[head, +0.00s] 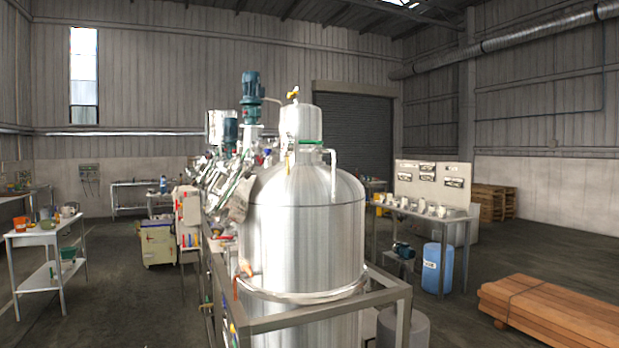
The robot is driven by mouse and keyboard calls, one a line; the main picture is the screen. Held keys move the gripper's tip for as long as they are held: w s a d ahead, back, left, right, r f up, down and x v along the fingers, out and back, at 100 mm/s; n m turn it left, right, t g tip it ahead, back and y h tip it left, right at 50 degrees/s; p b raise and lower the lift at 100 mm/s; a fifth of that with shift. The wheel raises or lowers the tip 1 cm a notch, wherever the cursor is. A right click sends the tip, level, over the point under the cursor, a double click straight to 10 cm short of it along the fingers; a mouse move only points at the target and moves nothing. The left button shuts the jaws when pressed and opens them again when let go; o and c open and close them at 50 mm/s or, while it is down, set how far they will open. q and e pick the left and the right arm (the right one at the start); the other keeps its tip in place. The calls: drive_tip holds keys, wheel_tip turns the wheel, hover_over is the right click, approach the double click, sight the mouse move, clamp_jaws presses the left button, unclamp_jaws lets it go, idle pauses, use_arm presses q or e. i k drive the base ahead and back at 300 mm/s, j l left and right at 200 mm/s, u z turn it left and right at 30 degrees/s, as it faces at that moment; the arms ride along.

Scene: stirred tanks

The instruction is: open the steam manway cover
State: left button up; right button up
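A large steel tank (302,230) with a domed top stands upright in the middle of the head view, in a grey metal frame (375,298). A smaller steel cylinder (301,124) with a green band and a yellow fitting sits above its dome. More tank tops, pipes and valves crowd together behind it on the left, under a blue motor (251,90). I cannot make out which part, if any, is the steam manway cover. Neither of my grippers shows in this view.
A white bench (40,236) with containers stands at the left. At the right are a table (430,213) with white fittings, a blue drum (438,270) and stacked timber (550,312). Open floor lies left and right of the tank.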

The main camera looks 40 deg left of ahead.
sight(223, 177)
drive_tip(key=i+l, duration=0.2)
drive_tip(key=i, duration=0.2)
drive_tip(key=i+l+u, duration=0.15)
drive_tip(key=i, duration=0.3)
drive_tip(key=i+j+u, duration=0.15)
drive_tip(key=u, duration=0.25)
drive_tip(key=i+u, duration=0.65)
drive_tip(key=u, duration=0.15)
drive_tip(key=i+l+u, duration=0.1)
drive_tip(key=i+u, duration=0.15)
drive_tip(key=u, duration=0.15)
